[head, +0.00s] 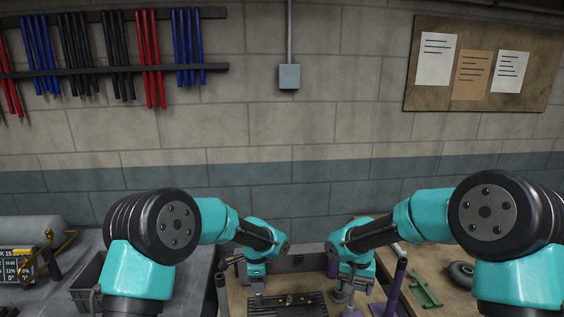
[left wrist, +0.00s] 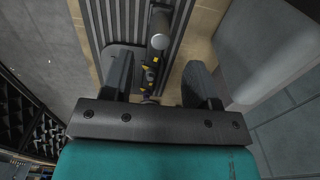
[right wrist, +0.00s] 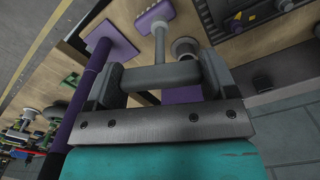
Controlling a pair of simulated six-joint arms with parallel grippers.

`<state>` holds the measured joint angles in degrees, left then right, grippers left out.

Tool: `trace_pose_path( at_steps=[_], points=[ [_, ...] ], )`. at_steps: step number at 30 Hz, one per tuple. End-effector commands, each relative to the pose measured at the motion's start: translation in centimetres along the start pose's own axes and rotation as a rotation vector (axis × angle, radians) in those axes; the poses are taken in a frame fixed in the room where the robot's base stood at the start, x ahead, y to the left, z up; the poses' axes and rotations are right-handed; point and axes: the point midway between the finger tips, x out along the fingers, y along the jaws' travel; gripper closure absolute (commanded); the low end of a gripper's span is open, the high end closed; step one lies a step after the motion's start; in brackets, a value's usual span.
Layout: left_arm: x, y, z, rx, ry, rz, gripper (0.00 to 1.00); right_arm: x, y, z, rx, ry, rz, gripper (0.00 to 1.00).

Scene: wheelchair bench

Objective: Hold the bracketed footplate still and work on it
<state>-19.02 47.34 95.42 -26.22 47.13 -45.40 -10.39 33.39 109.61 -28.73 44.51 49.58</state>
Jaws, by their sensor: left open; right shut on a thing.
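The footplate, a dark ribbed plate (head: 262,311), lies on the wooden bench top at the bottom of the head view, with a small bracket with yellow marks (head: 291,299) on it. The ribbed plate also fills the top of the left wrist view (left wrist: 118,22). My left gripper (left wrist: 160,85) is open; the yellow-marked bracket part (left wrist: 150,72) and a grey tube show between and beyond its fingers, and contact cannot be told. My right gripper (right wrist: 160,82) is shut on a grey T-shaped handle (right wrist: 160,77), whose stem runs away from the gripper. The plate's edge shows at upper right there.
Purple posts (head: 392,286) stand at the right; one passes close beside my right gripper (right wrist: 82,95). A green bracket (head: 424,290) and a black wheel (head: 461,272) lie further right. A dark bin (head: 88,290) and a grey cylinder (head: 32,232) are at left.

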Motion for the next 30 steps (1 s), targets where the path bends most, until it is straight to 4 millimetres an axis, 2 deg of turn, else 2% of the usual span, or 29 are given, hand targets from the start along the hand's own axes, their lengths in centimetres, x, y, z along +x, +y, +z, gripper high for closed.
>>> trace_pose_path(
  at_steps=[9, 15, 28, 30],
  points=[
    [3.8, 0.0, 0.0, 0.0, 0.0, 0.001, 0.46, 0.0, 0.0, 0.0, 0.0, 0.0, 0.0, 0.55],
    [5.5, 0.0, 0.0, -0.001, 0.001, -0.001, 0.46, 0.0, 0.0, 0.0, 0.0, 0.0, 0.0, 0.55],
    [6.2, 0.0, 0.0, 0.0, 0.001, -0.002, 0.46, 0.0, 0.0, 0.0, 0.0, 0.0, 0.0, 0.55],
    [6.2, 0.0, 0.0, 0.0, 0.001, -0.002, 0.53, 0.0, 0.0, 0.0, 0.0, 0.0, 0.0, 0.55]
  ],
)
